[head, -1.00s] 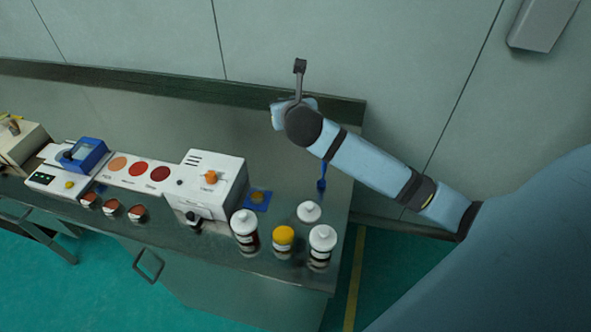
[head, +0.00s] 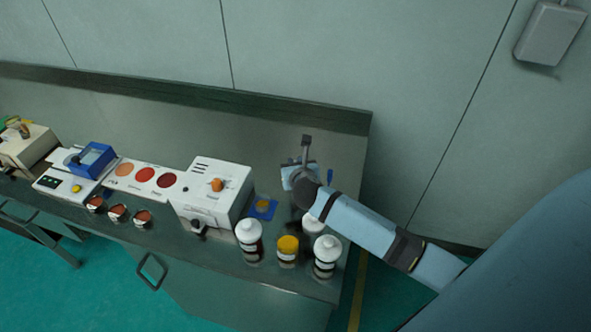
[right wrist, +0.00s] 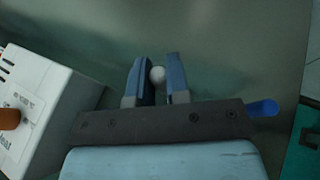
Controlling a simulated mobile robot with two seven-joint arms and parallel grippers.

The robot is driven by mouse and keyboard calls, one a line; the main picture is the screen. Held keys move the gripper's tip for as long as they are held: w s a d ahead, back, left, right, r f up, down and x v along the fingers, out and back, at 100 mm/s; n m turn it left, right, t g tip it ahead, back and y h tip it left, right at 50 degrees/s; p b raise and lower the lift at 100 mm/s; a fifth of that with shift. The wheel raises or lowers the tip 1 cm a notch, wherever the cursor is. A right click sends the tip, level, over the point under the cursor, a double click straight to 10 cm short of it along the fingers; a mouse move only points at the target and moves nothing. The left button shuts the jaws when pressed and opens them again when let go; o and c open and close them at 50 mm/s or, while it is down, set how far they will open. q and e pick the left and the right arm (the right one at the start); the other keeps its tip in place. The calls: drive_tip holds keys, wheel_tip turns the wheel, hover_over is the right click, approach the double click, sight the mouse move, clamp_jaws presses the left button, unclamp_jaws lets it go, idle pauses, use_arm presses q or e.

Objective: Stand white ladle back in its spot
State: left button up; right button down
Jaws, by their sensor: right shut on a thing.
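My right gripper (right wrist: 158,88) is over the right part of the bench, beside the white box machine. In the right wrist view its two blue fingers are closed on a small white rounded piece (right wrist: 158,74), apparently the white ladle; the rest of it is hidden. In the head view the right gripper (head: 298,178) is seen from above, and its wrist hides what it holds. The ladle's spot cannot be made out. My left gripper is out of view.
The white machine (head: 210,195) stands left of the gripper, with a blue pad (head: 262,208) between. White-capped bottles (head: 249,240) (head: 326,255) and a yellow-capped jar (head: 288,250) stand at the front. A white-topped container (head: 313,222) is partly behind my arm.

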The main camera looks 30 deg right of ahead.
drive_tip(key=shift+f, duration=1.05)
drive_tip(key=shift+f, duration=0.2)
drive_tip(key=c, duration=1.1)
unclamp_jaws()
drive_tip(key=shift+r, duration=0.15)
drive_tip(key=v, duration=1.2)
drive_tip(key=shift+r+b, duration=0.15)
drive_tip(key=shift+b, duration=0.15)
